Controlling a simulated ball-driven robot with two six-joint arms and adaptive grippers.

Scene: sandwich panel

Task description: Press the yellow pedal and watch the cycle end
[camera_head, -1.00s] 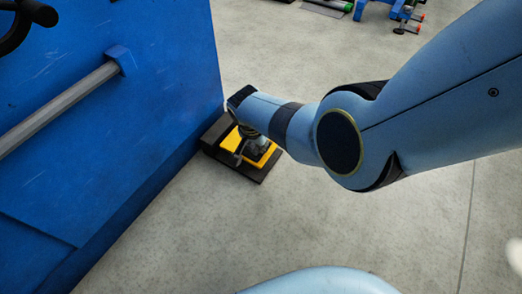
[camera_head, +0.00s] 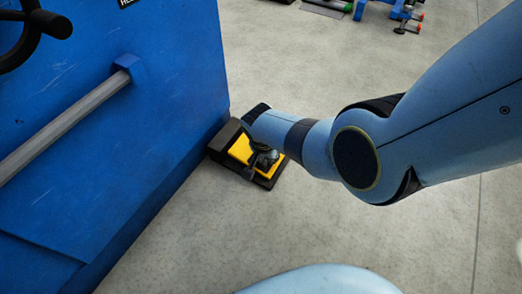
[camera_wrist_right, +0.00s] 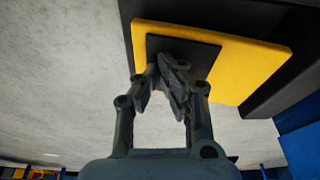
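The yellow pedal (camera_head: 241,149) sits in a black housing (camera_head: 219,137) on the floor, beside the foot of the blue machine. My right arm reaches down over it from the right, and my right gripper (camera_head: 257,165) is at the pedal, partly hidden by the wrist. In the right wrist view, the pedal (camera_wrist_right: 250,65) shows as a yellow plate with a black pad (camera_wrist_right: 205,55). The fingers of my right gripper (camera_wrist_right: 163,66) come together in front of that pad and hold nothing. I cannot tell whether they touch it or whether the pedal is down. My left gripper is out of view.
The blue machine (camera_head: 120,150) fills the left side, with a grey bar (camera_head: 65,118) and a black handwheel (camera_head: 35,25) on its front. Blue equipment (camera_head: 390,12) stands far back. The grey floor (camera_head: 330,235) in front is clear.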

